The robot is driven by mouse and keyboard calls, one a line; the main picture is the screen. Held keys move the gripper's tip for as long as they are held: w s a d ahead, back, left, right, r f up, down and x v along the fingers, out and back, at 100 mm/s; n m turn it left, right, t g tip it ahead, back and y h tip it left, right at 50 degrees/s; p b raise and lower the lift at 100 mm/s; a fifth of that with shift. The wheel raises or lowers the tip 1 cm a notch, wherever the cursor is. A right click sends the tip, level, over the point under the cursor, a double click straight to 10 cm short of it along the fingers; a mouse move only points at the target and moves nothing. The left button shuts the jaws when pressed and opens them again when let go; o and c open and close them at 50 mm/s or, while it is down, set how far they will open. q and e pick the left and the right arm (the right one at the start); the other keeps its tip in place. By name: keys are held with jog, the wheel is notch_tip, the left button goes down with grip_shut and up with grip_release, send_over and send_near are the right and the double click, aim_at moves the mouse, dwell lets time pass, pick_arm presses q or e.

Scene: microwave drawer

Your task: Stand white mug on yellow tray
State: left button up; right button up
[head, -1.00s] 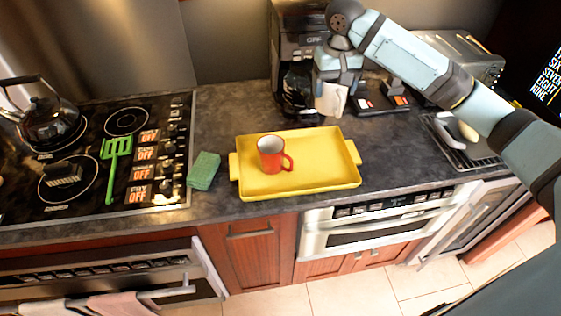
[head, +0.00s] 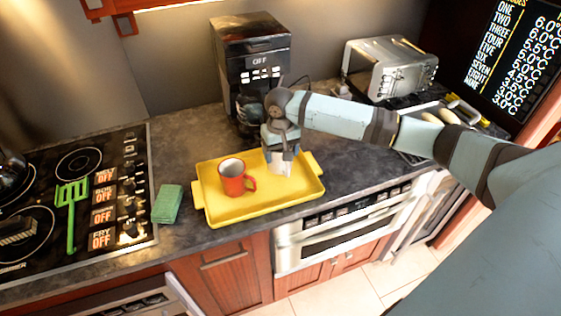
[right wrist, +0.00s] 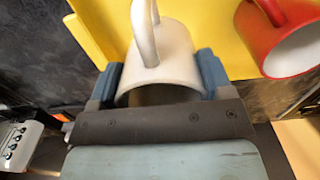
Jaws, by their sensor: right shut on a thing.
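The yellow tray (head: 216,211) lies on the dark counter. My right gripper (head: 281,157) is over the tray's right part in the head view. It is shut on the white mug (head: 282,168), whose lower part shows below the fingers. In the right wrist view the white mug (right wrist: 172,60) sits between both fingers of my right gripper (right wrist: 160,78), with its handle toward the top of the picture and yellow tray behind it. I cannot tell whether the mug touches the tray. My left gripper is out of view.
A red mug (head: 233,181) stands on the tray, left of the white mug and apart from it. A green sponge (head: 167,204) lies left of the tray, beside the stove. A coffee maker (head: 252,50) stands behind the tray, and a toaster (head: 388,70) at the back right.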

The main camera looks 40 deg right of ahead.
aim_at(281, 162)
jog(key=shift+f, duration=2.15)
jog(key=o, duration=1.1)
jog(key=shift+f, duration=0.15)
notch_tip(281, 162, up, 12)
jog(key=shift+b, duration=0.3)
jog(key=shift+a, duration=0.1)
